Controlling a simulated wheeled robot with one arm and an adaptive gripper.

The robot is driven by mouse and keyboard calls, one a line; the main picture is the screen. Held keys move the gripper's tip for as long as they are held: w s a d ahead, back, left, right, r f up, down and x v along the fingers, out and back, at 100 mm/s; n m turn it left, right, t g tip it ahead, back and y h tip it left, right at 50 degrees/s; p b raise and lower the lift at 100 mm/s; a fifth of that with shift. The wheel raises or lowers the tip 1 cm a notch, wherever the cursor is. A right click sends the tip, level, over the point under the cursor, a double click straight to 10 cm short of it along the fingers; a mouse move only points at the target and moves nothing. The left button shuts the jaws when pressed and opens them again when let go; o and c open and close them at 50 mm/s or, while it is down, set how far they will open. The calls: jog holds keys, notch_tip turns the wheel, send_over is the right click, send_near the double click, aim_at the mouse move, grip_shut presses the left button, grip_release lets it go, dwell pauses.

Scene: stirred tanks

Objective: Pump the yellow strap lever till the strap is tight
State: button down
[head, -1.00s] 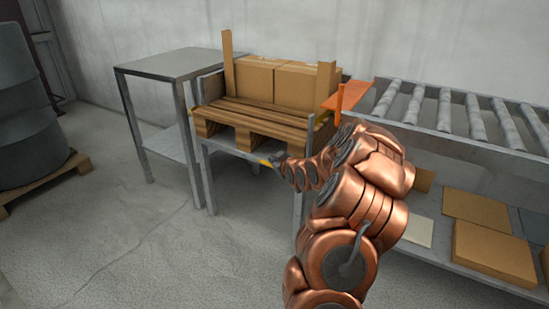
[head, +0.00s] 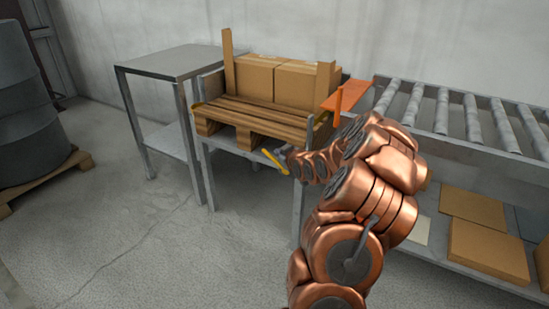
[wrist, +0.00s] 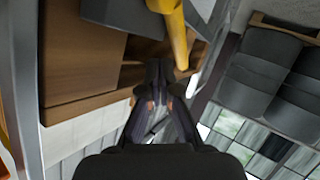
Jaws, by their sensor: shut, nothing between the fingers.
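The yellow strap lever (head: 273,161) is at the front edge of the stand under the pallet, slanting down to the right. In the wrist view the lever (wrist: 176,32) comes down from the top and ends close beside the fingertips. My gripper (head: 282,151) is shut and empty, at the lever's upper right side; its fingers (wrist: 158,72) are together in the wrist view. I cannot tell whether they touch the lever. A bit of yellow, perhaps strap, shows at the pallet's left end (head: 197,105). How tight the strap is cannot be seen.
Cardboard boxes (head: 275,80) sit on the wooden pallet (head: 262,116) between wooden posts. A steel table (head: 172,63) stands left, a roller conveyor (head: 480,118) right. An orange plate (head: 347,95) lies between pallet and conveyor. The floor in front (head: 150,240) is clear.

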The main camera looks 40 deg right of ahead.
jog(key=r+p, duration=0.1)
jog(key=s+r+p, duration=0.1)
jog(key=r, duration=0.1)
jog(key=s+r+p, duration=0.1)
jog(key=p, duration=0.1)
jog(key=shift+s+d+r, duration=0.15)
jog(key=shift+s+d, duration=0.1)
jog(key=shift+d, duration=0.1)
dwell(0.9)
